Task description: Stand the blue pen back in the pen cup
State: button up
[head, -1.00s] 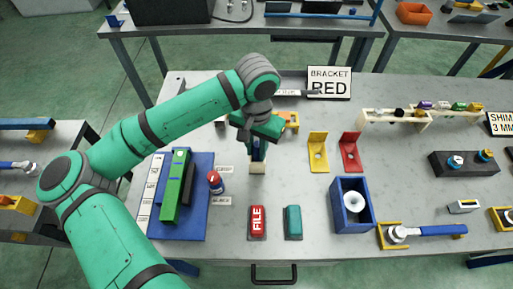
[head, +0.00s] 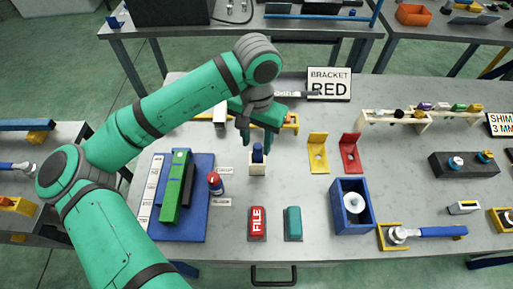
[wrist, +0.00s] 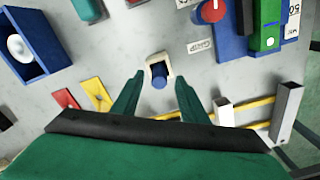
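The blue pen (head: 257,152) stands upright in the small cream pen cup (head: 257,168) near the middle of the table. In the wrist view the blue pen (wrist: 159,80) shows end-on inside the cream cup (wrist: 155,62). My gripper (head: 258,138) is just above and behind the cup in the head view. In the wrist view its two green fingers (wrist: 158,88) are spread apart, with the pen's top between and a little beyond them. The fingers appear clear of the pen and hold nothing. The pen's lower part is hidden inside the cup.
Red (head: 351,150) and yellow (head: 318,150) brackets stand to the right. A blue bin (head: 350,207) is at front right. A yellow frame (wrist: 258,106) lies behind the cup.

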notch_tip(320, 180, up, 8)
jog(key=shift+f, duration=0.2)
dwell(0.6)
